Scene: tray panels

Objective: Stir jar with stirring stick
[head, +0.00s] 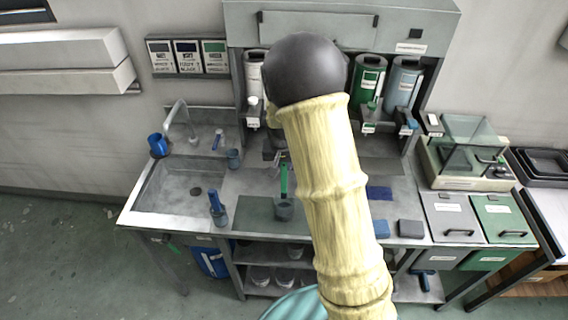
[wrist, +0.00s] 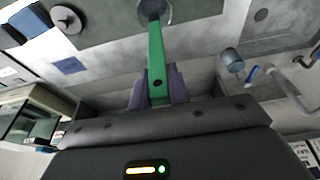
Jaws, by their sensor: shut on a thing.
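The green stirring stick (head: 284,180) stands roughly upright with its lower end in the grey jar (head: 284,211) on the dark mat of the counter. In the wrist view, my gripper (wrist: 156,88) is shut on the stick (wrist: 155,50), with a purple finger on each side of it. The stick's far end reaches into the round jar (wrist: 146,10), which is cut by the top edge. What is in the jar cannot be made out. In the head view, my arm hides most of the gripper.
A blue-handled tool (head: 215,202) stands in a cup left of the jar, near the sink (head: 180,190). A grey cup (head: 233,158) stands farther back. Dispensers (head: 368,85) line the back. Blue and grey pads lie at the right; bins (head: 455,220) stand beyond them.

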